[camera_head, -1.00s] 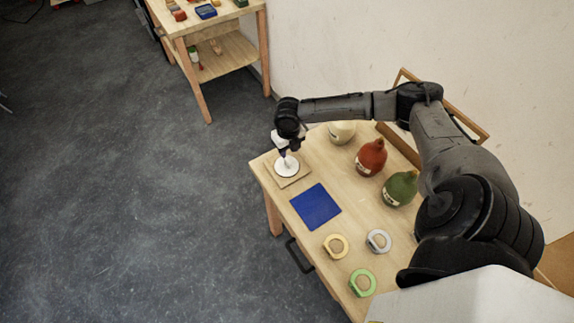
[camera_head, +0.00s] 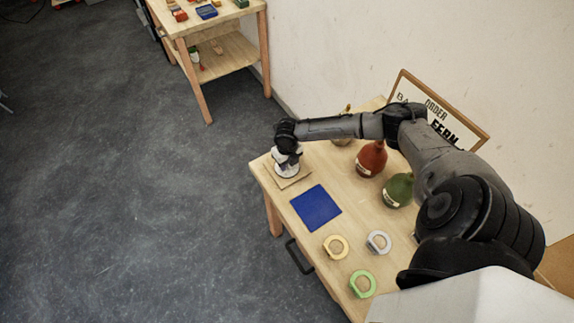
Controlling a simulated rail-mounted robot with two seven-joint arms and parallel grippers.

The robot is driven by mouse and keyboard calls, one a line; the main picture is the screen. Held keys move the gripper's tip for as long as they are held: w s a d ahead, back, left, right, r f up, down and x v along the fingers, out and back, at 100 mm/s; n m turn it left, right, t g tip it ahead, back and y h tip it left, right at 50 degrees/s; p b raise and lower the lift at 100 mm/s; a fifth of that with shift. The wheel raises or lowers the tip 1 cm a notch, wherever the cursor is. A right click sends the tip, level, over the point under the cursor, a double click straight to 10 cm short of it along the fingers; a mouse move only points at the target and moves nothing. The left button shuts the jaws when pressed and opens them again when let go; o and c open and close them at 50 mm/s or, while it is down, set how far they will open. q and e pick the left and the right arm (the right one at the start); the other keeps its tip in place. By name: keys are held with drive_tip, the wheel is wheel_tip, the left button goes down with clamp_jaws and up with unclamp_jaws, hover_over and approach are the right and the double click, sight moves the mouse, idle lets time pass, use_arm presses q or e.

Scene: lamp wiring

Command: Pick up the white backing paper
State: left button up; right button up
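The white backing paper (camera_head: 286,171) is a small white round piece on a square wooden board (camera_head: 302,176) at the table's far left corner. My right gripper (camera_head: 287,161) is right over it, pointing down and low. The gripper's hand covers part of the paper, and the fingertips are too small and hidden to tell whether they are open or touching it. My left gripper is not in view.
A blue square mat (camera_head: 316,207) lies in front of the board. Yellow (camera_head: 336,247), grey (camera_head: 379,242) and green (camera_head: 362,284) rings lie nearer. Red (camera_head: 370,159) and green (camera_head: 398,190) bulb-shaped objects stand to the right, below my arm. A framed sign (camera_head: 440,105) stands at the back.

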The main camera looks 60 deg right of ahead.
drive_tip(key=shift+c, duration=0.4)
clamp_jaws()
